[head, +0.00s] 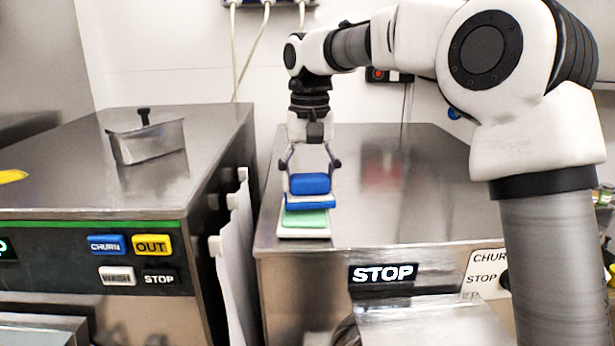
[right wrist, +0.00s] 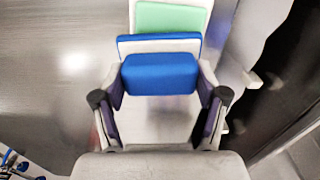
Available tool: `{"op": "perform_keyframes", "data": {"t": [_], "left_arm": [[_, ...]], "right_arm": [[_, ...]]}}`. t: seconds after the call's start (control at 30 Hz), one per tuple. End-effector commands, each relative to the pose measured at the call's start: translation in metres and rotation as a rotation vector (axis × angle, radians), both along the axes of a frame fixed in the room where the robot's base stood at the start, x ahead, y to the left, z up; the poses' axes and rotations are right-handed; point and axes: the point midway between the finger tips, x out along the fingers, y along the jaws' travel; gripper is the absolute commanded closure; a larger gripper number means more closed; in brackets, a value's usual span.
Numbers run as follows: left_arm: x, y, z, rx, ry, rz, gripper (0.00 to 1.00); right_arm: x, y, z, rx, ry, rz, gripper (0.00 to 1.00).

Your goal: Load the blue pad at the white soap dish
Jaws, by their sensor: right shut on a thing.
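My right gripper (head: 311,165) points down over the near left corner of the right machine's top. Its two fingers are shut on the blue pad (head: 310,183), which also shows between the fingers in the right wrist view (right wrist: 160,75). A second blue layer with a pale band (head: 310,202) shows just below it; I cannot tell if both are one piece. Below is a green pad (head: 305,218) on the white soap dish (head: 303,233). The green pad also shows at the top of the right wrist view (right wrist: 172,17). Whether the blue touches the green is unclear. My left gripper is out of view.
A steel tub with a black knob (head: 150,140) stands on the left machine (head: 60,150). A gap with a white hanging sheet (head: 236,245) parts the two machines. The right machine's top (head: 430,190) is bare right of the dish. Cables hang on the wall behind.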

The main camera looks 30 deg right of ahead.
Motion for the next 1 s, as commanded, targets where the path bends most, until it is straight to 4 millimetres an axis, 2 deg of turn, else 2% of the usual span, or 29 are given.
{"op": "perform_keyframes", "data": {"t": [1.0], "left_arm": [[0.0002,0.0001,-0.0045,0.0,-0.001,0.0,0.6]], "right_arm": [[0.0001,0.0003,-0.009,-0.001,0.0,0.0,0.56]]}}
